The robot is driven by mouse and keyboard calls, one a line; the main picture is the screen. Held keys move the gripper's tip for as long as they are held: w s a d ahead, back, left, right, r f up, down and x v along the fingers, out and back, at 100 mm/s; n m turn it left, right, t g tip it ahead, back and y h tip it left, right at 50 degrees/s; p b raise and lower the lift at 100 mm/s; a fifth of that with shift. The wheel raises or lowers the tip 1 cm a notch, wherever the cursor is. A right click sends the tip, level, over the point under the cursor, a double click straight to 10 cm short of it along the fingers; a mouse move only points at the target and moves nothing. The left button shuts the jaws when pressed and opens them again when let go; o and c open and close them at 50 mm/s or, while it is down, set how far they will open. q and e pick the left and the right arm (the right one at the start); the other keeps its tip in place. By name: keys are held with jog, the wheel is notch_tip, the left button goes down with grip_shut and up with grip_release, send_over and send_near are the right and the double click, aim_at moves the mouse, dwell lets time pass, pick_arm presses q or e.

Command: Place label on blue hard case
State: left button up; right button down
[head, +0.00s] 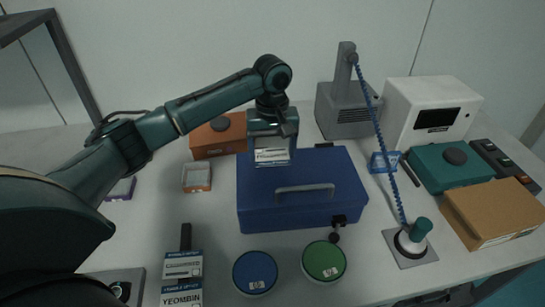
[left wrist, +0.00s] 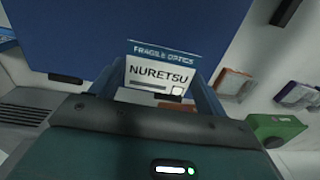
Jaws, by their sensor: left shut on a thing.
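In the left wrist view the case (left wrist: 110,25) fills the upper left. My left gripper (head: 271,150) is over the case's back left part, pointing down, and is shut on a white label (head: 272,157) with a blue header. In the left wrist view the label (left wrist: 162,77) reads "FRAGILE OPTICS" and "NURETSU" and sits between the fingertips. I cannot tell whether the label touches the case. My right gripper is not in view.
More labels (head: 182,265) lie at the front left. A blue round tin (head: 255,272) and a green one (head: 324,261) stand before the case. An orange box (head: 215,138) stands behind left.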

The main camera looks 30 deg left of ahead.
aim_at(272, 156)
pick_arm(q)
notch_tip(272, 156, down, 3)
jog(key=shift+f, duration=0.1)
jog(key=shift+s+f, duration=0.1)
jog(key=shift+f, duration=0.1)
jog(key=shift+s+d+f, duration=0.1)
jog(key=shift+s+f, duration=0.05)
jog(key=shift+f, duration=0.3)
jog(key=o, duration=1)
jog(key=shift+d+f, duration=0.1)
jog(key=shift+c, duration=0.2)
jog(key=shift+r, duration=0.25)
notch_tip(272, 156, up, 13)
jog(key=b, duration=0.1)
jog(key=shift+w+a, duration=0.2)
jog(key=shift+w, duration=0.05)
